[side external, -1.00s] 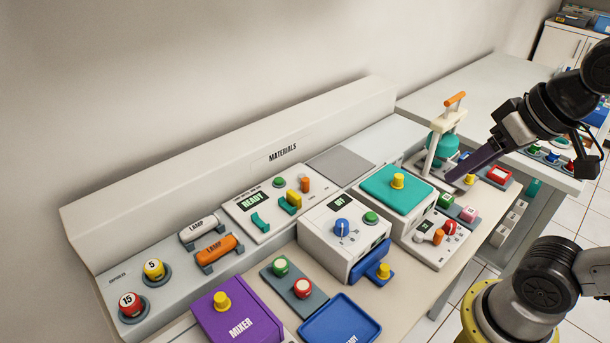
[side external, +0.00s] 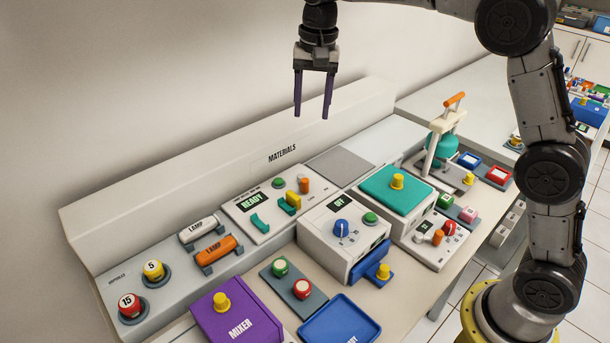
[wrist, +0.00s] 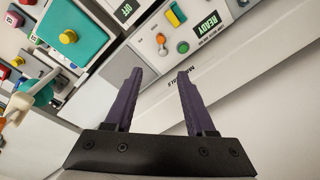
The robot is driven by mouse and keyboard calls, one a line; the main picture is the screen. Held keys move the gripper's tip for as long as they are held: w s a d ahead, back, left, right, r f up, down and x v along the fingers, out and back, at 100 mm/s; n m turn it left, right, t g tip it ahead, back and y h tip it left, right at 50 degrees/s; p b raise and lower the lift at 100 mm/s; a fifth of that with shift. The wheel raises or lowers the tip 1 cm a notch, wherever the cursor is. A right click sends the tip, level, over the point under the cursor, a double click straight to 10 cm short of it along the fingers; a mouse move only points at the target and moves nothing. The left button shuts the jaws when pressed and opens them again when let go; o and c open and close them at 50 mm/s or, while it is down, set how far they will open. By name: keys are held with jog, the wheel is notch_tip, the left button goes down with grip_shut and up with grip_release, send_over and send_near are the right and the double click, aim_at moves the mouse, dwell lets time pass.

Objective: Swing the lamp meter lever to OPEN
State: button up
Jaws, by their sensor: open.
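A white panel (side external: 262,222) with a display reading READY stands before the MATERIALS ledge in the side view. A small orange-tipped lever (side external: 304,184) stands upright at its right end; the wrist view also shows this lever (wrist: 161,39). Its small labels are too blurred to read, so I cannot confirm that it is the lamp meter lever or its setting. My gripper (side external: 311,115) points down, open and empty, high above the ledge and apart from the panel. In the wrist view its purple fingers (wrist: 160,74) are spread with nothing between them.
Beside the panel are a box with a blue dial (side external: 341,228), a teal-lidded box (side external: 381,192) and a tall white press with an orange handle (side external: 454,100). White and orange lamps (side external: 216,249) lie at left. A purple MIXER box (side external: 230,316) is in front.

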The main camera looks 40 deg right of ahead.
jog(key=g, duration=0.1)
send_near(305, 179)
notch_tip(305, 179, down, 9)
jog(key=shift+r, duration=0.1)
dwell(0.4)
grip_shut()
